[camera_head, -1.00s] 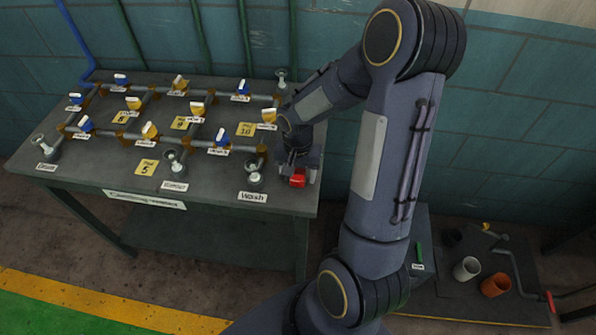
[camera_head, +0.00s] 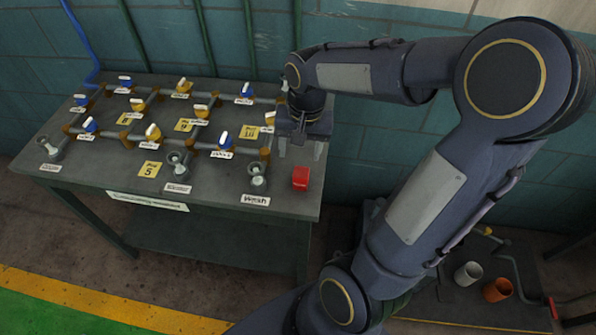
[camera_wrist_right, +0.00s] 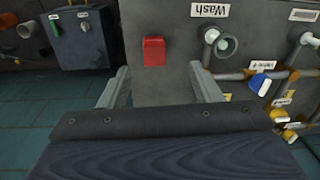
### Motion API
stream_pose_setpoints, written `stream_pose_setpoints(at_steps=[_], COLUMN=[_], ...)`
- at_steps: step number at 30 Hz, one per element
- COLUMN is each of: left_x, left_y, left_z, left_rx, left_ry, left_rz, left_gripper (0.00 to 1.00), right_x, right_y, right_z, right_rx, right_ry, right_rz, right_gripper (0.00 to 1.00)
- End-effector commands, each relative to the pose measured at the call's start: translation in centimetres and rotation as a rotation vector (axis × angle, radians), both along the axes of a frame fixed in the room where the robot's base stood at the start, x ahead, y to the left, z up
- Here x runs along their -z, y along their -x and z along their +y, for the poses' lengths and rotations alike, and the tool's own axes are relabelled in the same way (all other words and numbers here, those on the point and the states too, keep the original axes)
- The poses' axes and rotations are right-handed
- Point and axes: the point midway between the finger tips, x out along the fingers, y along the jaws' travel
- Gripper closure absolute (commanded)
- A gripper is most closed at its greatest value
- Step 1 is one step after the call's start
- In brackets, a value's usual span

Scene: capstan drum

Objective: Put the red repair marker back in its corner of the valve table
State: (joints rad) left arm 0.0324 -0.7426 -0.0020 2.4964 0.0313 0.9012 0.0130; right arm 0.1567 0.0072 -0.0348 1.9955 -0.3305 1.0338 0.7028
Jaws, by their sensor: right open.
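The red repair marker (camera_head: 300,178) is a small red block standing on the right end of the grey valve table (camera_head: 225,195), near its front right corner and right of the Wash label. It also shows in the right wrist view (camera_wrist_right: 154,51), ahead of the fingers and apart from them. My right gripper (camera_head: 302,150) is open and empty, above the table and behind the marker. Its two fingers show spread in the right wrist view (camera_wrist_right: 160,85). My left gripper is not in view.
Pipes with blue and yellow valve handles (camera_head: 153,132) and yellow number cards (camera_head: 149,169) fill the table left of the gripper. A Wash outlet cup (camera_head: 257,180) stands left of the marker. A low platform with a white cup (camera_head: 467,273) and an orange cup (camera_head: 497,290) is at lower right.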

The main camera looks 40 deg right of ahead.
Motion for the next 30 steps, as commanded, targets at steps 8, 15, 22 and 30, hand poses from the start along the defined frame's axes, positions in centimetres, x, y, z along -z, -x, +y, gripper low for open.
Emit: stream_pose_setpoints(at_steps=[8,15,22,30], left_x=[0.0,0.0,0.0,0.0], left_y=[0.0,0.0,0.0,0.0], left_z=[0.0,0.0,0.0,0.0], left_rx=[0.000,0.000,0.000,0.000], left_ry=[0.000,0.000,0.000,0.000], left_rz=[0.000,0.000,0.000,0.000], left_gripper=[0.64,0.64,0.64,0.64], right_x=[-4.0,-3.9,-3.8,-3.9], right_y=[8.3,11.8,12.1,12.1], right_z=[7.2,10.5,10.8,10.8], right_rx=[-0.369,-0.555,-0.576,-0.574], right_ry=[-0.102,-0.109,-0.108,-0.108], right_rz=[-0.335,-0.514,-0.531,-0.529], right_gripper=[0.42,0.42,0.42,0.42])
